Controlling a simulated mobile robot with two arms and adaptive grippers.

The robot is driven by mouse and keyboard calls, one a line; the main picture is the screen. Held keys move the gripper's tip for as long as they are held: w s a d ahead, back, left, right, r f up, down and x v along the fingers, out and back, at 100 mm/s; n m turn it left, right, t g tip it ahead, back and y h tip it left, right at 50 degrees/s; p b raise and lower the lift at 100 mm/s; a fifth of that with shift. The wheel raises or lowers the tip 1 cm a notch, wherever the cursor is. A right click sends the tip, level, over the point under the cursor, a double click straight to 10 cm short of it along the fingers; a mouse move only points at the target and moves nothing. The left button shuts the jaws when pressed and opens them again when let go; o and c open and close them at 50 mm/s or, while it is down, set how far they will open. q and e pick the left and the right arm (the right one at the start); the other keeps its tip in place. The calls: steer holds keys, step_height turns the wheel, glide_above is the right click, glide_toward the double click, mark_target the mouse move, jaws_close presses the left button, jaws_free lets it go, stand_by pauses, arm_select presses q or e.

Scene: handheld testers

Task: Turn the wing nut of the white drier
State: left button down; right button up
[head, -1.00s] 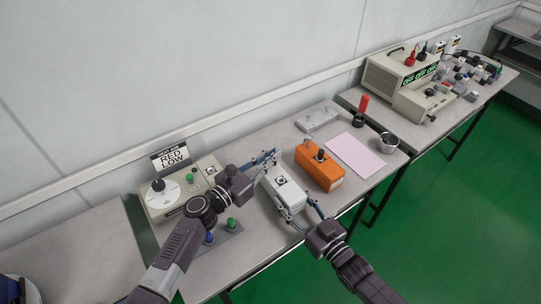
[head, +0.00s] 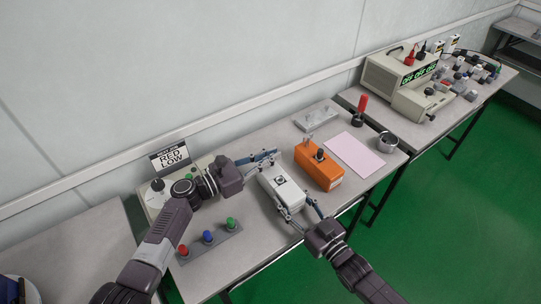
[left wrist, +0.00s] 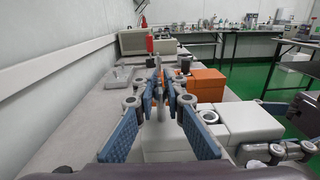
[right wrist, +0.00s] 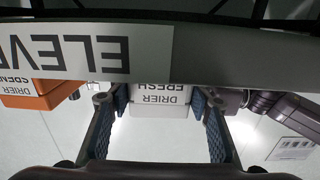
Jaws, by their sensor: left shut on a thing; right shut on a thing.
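In the right wrist view, the drier's labelled face (right wrist: 160,97) sits between the blue fingers. My left gripper (head: 270,156) is shut at the drier's far end, where the wing nut is. The left wrist view shows its blue fingertips (left wrist: 160,78) close together around a thin grey piece. The wing nut itself is mostly hidden by the fingers.
An orange drier (head: 319,167) stands close on the right, its wing nut (head: 308,141) upright. A block with red, blue and green knobs (head: 209,240) lies at the left. A tester with a RED LOW sign (head: 170,158) is behind my left arm. A pink sheet (head: 354,156) lies farther right.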

arm_select(q)
steer(key=c, duration=2)
jaws_free()
steer(key=v, duration=1.2)
arm_select(e)
steer(key=o, duration=1.2)
